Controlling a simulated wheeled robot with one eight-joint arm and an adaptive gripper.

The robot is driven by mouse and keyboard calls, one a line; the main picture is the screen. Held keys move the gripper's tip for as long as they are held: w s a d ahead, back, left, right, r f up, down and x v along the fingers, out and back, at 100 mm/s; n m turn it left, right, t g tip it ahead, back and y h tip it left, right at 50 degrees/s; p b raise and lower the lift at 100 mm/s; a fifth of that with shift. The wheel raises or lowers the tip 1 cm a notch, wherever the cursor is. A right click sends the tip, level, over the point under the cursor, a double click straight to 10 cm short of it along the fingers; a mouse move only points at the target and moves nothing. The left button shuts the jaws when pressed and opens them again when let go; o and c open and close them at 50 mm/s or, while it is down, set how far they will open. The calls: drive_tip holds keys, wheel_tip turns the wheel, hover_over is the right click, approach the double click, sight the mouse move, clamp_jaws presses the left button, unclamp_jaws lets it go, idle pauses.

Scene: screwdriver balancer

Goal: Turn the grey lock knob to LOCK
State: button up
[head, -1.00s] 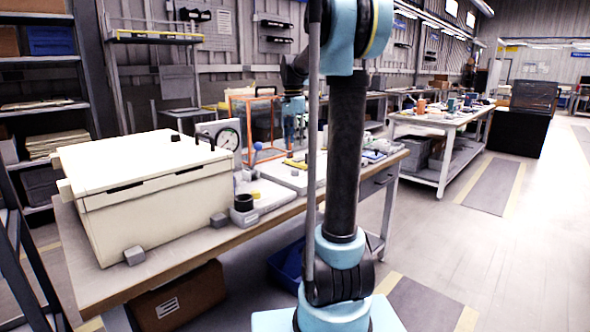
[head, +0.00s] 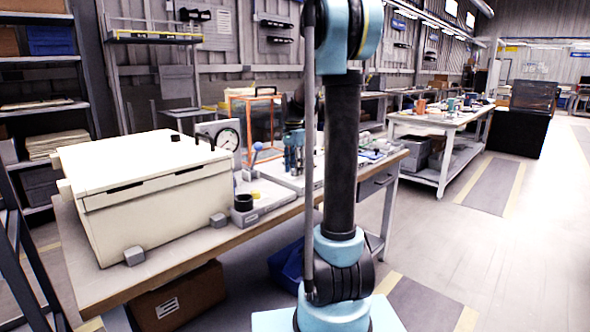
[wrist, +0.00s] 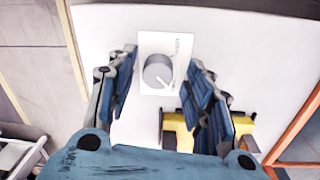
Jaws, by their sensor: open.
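The grey lock knob (wrist: 158,70) is round and sits on a small white plate (wrist: 152,87) in the wrist view. A white pointer line on the knob aims to the lower right. Small print runs along the plate's upper right, too small to read. My gripper (wrist: 164,60) is open, with one blue finger on each side of the knob and a visible gap to each. In the head view my gripper (head: 293,152) hangs over the bench, partly hidden by my arm. I cannot make out the knob there.
A yellow part (wrist: 180,132) lies just below the plate, partly behind the right finger. An orange frame (wrist: 300,135) stands at the right edge. In the head view a large cream case (head: 150,190) and a dial gauge (head: 228,140) occupy the bench's left.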

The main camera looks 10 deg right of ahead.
drive_tip(key=c, duration=1.1)
